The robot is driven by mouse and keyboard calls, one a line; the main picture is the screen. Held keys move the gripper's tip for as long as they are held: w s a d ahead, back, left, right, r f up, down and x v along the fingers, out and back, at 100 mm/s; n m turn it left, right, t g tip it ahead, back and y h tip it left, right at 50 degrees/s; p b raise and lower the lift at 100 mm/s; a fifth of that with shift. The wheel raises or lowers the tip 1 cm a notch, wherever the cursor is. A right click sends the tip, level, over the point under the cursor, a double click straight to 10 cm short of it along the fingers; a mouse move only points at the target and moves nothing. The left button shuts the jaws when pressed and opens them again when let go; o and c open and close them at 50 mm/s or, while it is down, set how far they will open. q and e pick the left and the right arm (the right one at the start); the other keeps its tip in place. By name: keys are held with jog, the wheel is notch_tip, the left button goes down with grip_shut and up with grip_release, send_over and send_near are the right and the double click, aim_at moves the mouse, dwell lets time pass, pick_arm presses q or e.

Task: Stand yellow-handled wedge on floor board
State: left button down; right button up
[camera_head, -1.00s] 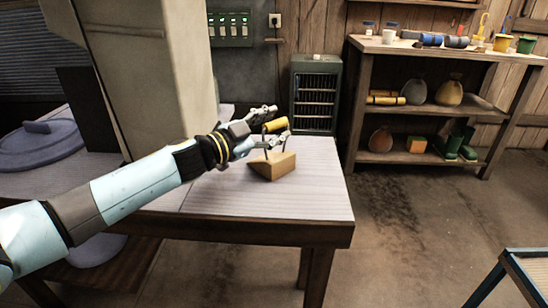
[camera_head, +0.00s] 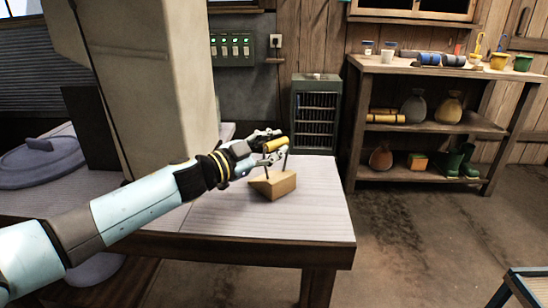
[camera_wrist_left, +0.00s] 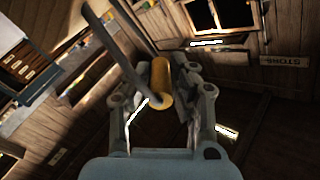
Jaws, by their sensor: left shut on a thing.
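The wedge (camera_head: 276,186) is a tan wooden block with a sloped top and a yellow cylindrical handle (camera_head: 275,145) on thin dark uprights. My left gripper (camera_head: 272,147) is shut on the yellow handle, with the block hanging below it. The wedge is at the right part of the pale table top; I cannot tell whether its base touches the table. In the left wrist view the yellow handle (camera_wrist_left: 161,82) lies between the two fingers, and a dark upright runs beside it. My right gripper is not in view. No floor board can be made out clearly.
The pale table (camera_head: 230,222) ends just right of the wedge. A tall beige block (camera_head: 150,90) stands behind my arm. A grey heater (camera_head: 315,115) and a loaded shelf (camera_head: 430,125) stand behind. Open floor (camera_head: 420,235) lies to the right, with a blue-framed stand (camera_head: 522,287) at the lower right.

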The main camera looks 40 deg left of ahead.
pick_arm(q)
notch_tip(320, 180, up, 5)
jog(key=p, duration=0.4)
jog(key=shift+d+r, duration=0.1)
jog(key=shift+d, duration=0.05)
jog(key=d+r+p, duration=0.6)
jog(key=d+p, duration=0.2)
jog(key=d, duration=0.3)
jog(key=s+a+f+m+h+b, duration=0.1)
jog(key=s+a+f+b, duration=0.15)
jog(key=s, duration=0.35)
jog(key=s+d+r+m+h+b, duration=0.1)
jog(key=s+d+r, duration=0.2)
jog(key=r, duration=0.3)
jog(key=s+d+r+m+g+h+b, duration=0.1)
jog(key=s+d+r+h+b, duration=0.1)
jog(key=s+r, duration=0.3)
jog(key=shift+s+d+r+g, duration=0.2)
jog(key=shift+d+r+g, duration=0.15)
jog(key=shift+d, duration=0.45)
